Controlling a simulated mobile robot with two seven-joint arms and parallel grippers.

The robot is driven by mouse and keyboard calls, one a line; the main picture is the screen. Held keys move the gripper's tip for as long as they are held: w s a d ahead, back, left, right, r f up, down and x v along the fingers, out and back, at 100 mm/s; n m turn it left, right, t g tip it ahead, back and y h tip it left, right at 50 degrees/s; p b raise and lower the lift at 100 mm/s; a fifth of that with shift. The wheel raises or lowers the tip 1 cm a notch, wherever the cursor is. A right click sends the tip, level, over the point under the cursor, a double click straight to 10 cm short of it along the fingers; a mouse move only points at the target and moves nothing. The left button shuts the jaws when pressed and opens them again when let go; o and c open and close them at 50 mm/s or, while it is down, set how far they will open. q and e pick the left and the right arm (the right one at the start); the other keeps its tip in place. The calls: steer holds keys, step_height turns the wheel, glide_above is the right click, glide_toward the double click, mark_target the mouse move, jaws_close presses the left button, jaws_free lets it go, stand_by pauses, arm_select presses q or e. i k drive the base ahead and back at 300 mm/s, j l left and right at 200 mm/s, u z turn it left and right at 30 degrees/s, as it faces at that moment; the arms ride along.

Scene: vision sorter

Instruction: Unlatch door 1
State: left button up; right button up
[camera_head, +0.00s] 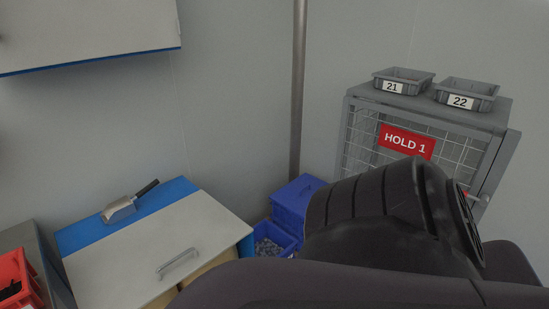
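Door 1 is the wire-mesh front (364,128) of a grey cage at the right, with a red "HOLD 1" sign (406,141) on it. The door looks closed against its frame. A small metal latch or handle (484,198) shows at its right edge, with a bit of red beside it; its exact state is too small to tell. One of my dark arms crosses the lower right in front of the cage and hides the lower part of the door. Neither gripper's fingers show.
Grey bins numbered 21 (393,87) and 22 (460,102) stand on the cage. Blue bins (293,200) sit left of it beside a metal pole (298,90). A white-topped bench (130,255) with a scoop (122,208) and a red bin (30,270) are at the left.

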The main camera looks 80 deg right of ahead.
mark_target(483, 201)
steer(key=z, duration=3.65)
